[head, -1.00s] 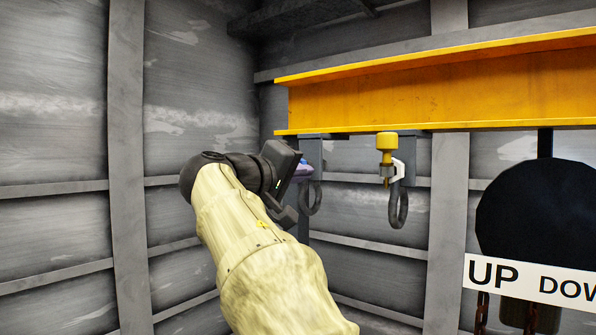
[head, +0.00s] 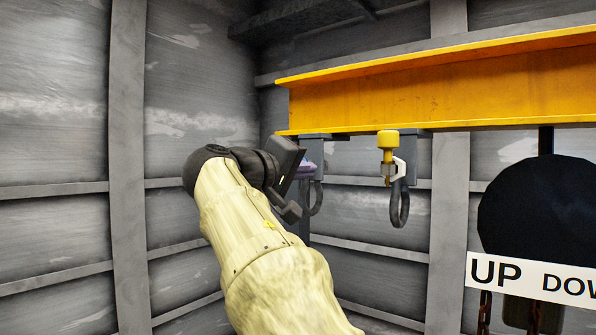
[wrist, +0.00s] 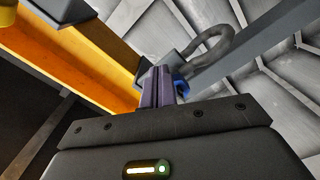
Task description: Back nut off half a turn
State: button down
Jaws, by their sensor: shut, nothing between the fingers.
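My gripper (wrist: 157,72) has its two purple fingers together, with nothing between them. It points up at the left grey beam clamp (head: 311,150), which hangs under the yellow beam with a grey ring (head: 317,198). In the wrist view this clamp's ring (wrist: 212,42) shows above right of the fingertips. A small blue part (wrist: 181,88) shows just right of the fingers; I cannot tell if they touch it. No nut is clear on this clamp, as my gripper hides part of it. The right clamp carries a yellow-capped bolt (head: 388,142) with a brass-coloured nut (head: 387,171).
The yellow beam (head: 440,90) runs above both clamps. A grey ring (head: 399,206) hangs from the right clamp. A dark round hoist (head: 535,212) with an UP/DOWN sign (head: 530,279) and chains stands at right. Grey panelled walls close the left and back.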

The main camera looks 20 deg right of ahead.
jog(key=shift+s+d, duration=0.1)
jog(key=b+v, duration=0.2)
jog(key=v, duration=0.4)
dwell(0.5)
